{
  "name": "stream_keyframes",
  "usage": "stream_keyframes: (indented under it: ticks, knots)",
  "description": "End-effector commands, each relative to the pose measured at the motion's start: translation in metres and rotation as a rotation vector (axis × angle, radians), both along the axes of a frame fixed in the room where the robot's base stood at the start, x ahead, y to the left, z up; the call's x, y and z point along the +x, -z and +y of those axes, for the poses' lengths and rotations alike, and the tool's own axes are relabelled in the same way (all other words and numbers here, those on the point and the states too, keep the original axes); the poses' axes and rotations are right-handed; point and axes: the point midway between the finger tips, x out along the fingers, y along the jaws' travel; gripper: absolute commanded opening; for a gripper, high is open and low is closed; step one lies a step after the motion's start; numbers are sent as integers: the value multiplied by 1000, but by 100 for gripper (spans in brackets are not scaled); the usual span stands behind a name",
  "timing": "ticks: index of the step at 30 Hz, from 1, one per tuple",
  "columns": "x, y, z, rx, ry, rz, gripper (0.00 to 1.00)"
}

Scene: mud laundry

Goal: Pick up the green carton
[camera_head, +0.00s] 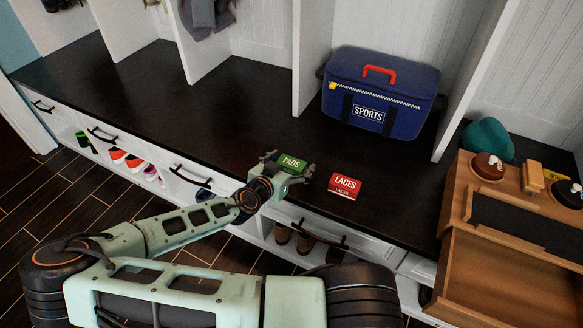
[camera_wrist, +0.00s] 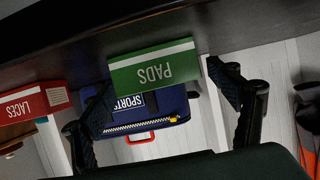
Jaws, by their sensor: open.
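The green carton (camera_head: 291,163), labelled PADS, stands on the dark bench top near its front edge. My gripper (camera_head: 283,171) is at the carton, with its fingers open. In the wrist view the green carton (camera_wrist: 155,67) appears upside down, just ahead of and between the open fingertips of my gripper (camera_wrist: 168,88).
A red LACES carton (camera_head: 344,186) sits on the bench to the right; it also shows in the wrist view (camera_wrist: 35,101). A blue SPORTS bag (camera_head: 380,93) stands behind. A wooden unit (camera_head: 491,262) with an open drawer is at the right. The bench (camera_head: 150,85) is clear to the left.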

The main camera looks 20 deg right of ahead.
Motion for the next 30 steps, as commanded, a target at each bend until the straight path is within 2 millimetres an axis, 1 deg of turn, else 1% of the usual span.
stream_keyframes:
  ticks: [3,4,15,16,25,30]
  knots:
    - [0,0,0,0,0,0,82]
    - [0,0,0,0,0,0,80]
    - [0,0,0,-1,0,1,39]
    - [0,0,0,0,0,0,37]
    - [0,-4,0,0,0,0,37]
    - [0,-19,1,1,-1,-1,37]
